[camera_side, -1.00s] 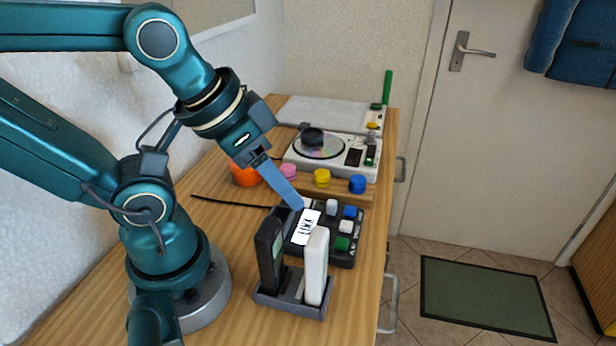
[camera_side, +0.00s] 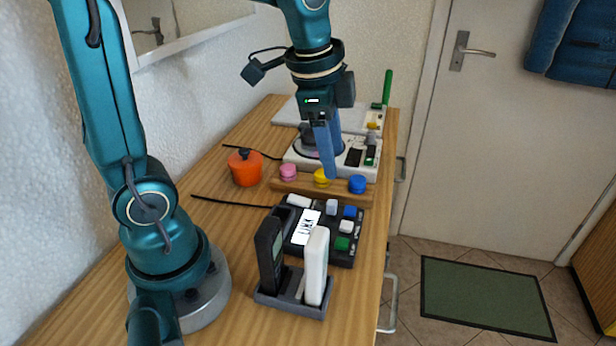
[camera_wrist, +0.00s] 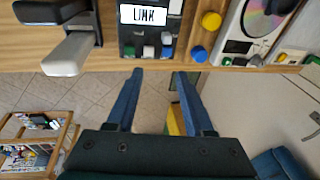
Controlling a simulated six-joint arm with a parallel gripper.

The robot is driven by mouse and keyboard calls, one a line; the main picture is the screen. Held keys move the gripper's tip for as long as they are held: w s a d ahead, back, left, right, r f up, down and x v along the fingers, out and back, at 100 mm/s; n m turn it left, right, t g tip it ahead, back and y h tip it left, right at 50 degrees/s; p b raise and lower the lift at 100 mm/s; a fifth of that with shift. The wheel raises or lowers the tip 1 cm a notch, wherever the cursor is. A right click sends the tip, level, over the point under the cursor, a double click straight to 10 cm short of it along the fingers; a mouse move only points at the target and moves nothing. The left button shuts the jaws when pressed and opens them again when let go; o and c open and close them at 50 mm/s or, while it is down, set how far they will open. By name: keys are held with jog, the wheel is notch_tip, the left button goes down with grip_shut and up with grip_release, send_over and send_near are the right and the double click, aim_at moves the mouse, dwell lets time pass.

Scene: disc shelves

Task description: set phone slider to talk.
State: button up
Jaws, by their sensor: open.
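A black box with a white LINK label (camera_side: 307,228) lies on the desk. It carries a white block at its left end and several white, blue and green caps; it also shows at the top of the wrist view (camera_wrist: 143,14). In front of it a dark cradle (camera_side: 266,298) holds a black handset (camera_side: 269,254) and a white handset (camera_side: 316,266) upright. I cannot tell which part is the phone slider, nor read a talk mark. My gripper (camera_side: 331,177) is open and empty, above the desk near the coloured knobs. In the wrist view its fingertips (camera_wrist: 159,72) are apart.
A wooden strip bears pink (camera_side: 288,172), yellow (camera_side: 321,178) and blue (camera_side: 357,184) knobs. Behind it is a disc player (camera_side: 300,165). An orange pot (camera_side: 245,170) and black cables lie left. The desk's right edge drops to the floor.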

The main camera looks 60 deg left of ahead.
jog(key=g, duration=0.2)
send_over(332, 201)
jog(key=shift+m, duration=0.3)
jog(key=f, duration=0.5)
jog(key=shift+w+d, duration=0.1)
jog(key=shift+d, duration=0.25)
jog(key=shift+g, duration=0.4)
jog(key=f, duration=0.5)
jog(key=shift+a+f, duration=0.3)
jog(key=shift+f, duration=0.75)
grip_shut()
